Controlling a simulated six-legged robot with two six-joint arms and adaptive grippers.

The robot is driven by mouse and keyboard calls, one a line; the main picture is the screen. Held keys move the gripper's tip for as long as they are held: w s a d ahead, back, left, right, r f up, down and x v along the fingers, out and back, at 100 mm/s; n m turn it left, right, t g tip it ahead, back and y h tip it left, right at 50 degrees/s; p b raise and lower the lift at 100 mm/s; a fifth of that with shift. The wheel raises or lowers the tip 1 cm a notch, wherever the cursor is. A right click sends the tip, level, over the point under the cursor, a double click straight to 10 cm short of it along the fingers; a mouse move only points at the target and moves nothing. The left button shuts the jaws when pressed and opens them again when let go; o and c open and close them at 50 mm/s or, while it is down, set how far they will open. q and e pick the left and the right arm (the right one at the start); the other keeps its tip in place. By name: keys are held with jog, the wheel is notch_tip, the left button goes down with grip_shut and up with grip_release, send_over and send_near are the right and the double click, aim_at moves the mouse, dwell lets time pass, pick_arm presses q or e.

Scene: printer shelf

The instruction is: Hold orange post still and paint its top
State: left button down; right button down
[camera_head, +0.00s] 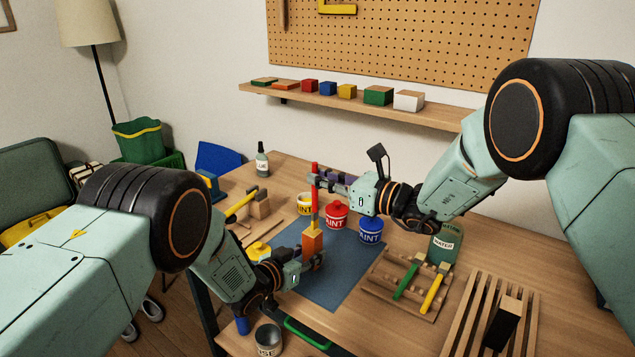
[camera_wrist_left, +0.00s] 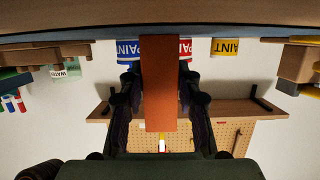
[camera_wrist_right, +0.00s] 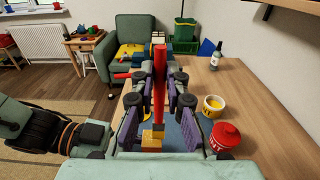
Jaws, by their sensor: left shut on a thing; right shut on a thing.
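The orange post (camera_head: 312,246) stands upright on the blue mat (camera_head: 335,283). My left gripper (camera_head: 310,260) is shut on its lower part from the side. In the left wrist view the post (camera_wrist_left: 158,85) sits between both fingers, its picture upside down. My right gripper (camera_head: 317,184) is shut on a red-handled brush (camera_head: 315,208), held upright over the post. The brush (camera_wrist_right: 159,85) also shows in the right wrist view, pointing down at the post's top. Whether its tip touches the top is hard to tell.
Yellow (camera_head: 304,203), red (camera_head: 336,214) and blue (camera_head: 371,231) paint pots stand behind the mat. A brush rack (camera_head: 408,300) and a water jar (camera_head: 445,243) are at right. A slatted rack (camera_head: 480,310) lies farther right. A grey tin (camera_head: 268,339) stands at the front edge.

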pick_arm(q)
jog(key=shift+a, duration=0.1)
pick_arm(e)
notch_tip(320, 180, up, 8)
jog(key=shift+w+d, duration=0.15)
jog(key=shift+w, duration=0.1)
dwell(0.4)
dwell(0.6)
pick_arm(q)
jog(key=c, duration=0.8)
grip_release()
jog(key=shift+c, duration=0.2)
jog(key=shift+s, duration=0.1)
